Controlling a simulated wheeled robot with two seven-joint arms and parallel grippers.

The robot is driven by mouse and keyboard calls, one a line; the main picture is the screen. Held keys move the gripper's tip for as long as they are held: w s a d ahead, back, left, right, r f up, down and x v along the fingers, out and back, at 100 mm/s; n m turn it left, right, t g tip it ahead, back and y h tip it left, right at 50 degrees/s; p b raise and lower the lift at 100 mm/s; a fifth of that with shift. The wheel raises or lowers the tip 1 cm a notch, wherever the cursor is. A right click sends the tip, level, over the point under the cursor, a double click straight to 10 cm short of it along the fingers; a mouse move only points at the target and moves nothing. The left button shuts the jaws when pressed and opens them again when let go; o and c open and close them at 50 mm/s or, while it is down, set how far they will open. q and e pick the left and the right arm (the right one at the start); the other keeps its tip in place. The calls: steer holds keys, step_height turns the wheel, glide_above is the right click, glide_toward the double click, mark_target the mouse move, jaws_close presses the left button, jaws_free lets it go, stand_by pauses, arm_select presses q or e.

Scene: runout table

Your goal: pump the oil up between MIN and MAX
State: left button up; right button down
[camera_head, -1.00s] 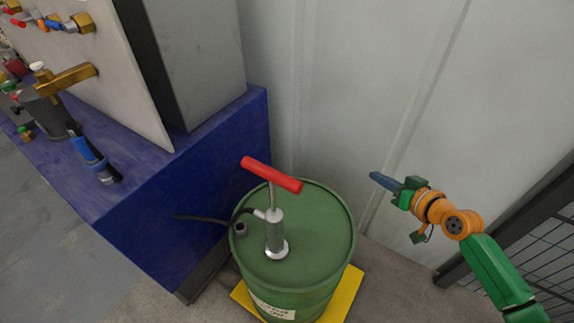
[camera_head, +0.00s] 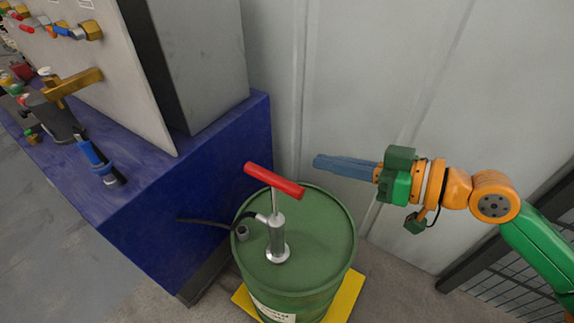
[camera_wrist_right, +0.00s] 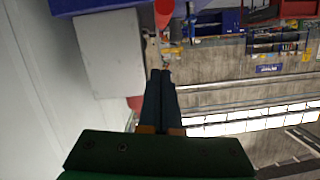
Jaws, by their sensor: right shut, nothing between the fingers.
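A green oil drum (camera_head: 315,245) stands on a yellow base (camera_head: 347,296) beside the blue bench. A metal hand pump (camera_head: 276,238) stands upright on its lid, with a red T-handle (camera_head: 274,181) on a raised rod. The red handle end shows at the top of the right wrist view (camera_wrist_right: 164,12). My right gripper (camera_head: 318,163) is shut and empty, its blue fingers pointing left, to the right of the handle and apart from it. In the right wrist view its fingers (camera_wrist_right: 160,75) lie together. No MIN or MAX marks are readable. My left gripper is not in view.
A blue bench (camera_head: 190,190) with a grey cabinet (camera_head: 195,60) stands left of the drum. A black hose (camera_head: 205,222) runs from the pump towards it. A pale wall (camera_head: 400,80) is behind, and a dark mesh fence (camera_head: 505,275) is at the right.

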steer(key=p, duration=0.3)
glide_above(286, 180)
steer(key=shift+w+d+f, duration=0.25)
steer(key=shift+d+f, duration=0.1)
steer(key=shift+f, duration=0.2)
steer(key=f, duration=0.4)
steer(key=shift+s+a, duration=0.2)
steer(key=shift+a, duration=0.1)
steer(key=shift+s+f, duration=0.1)
steer(key=shift+f, duration=0.2)
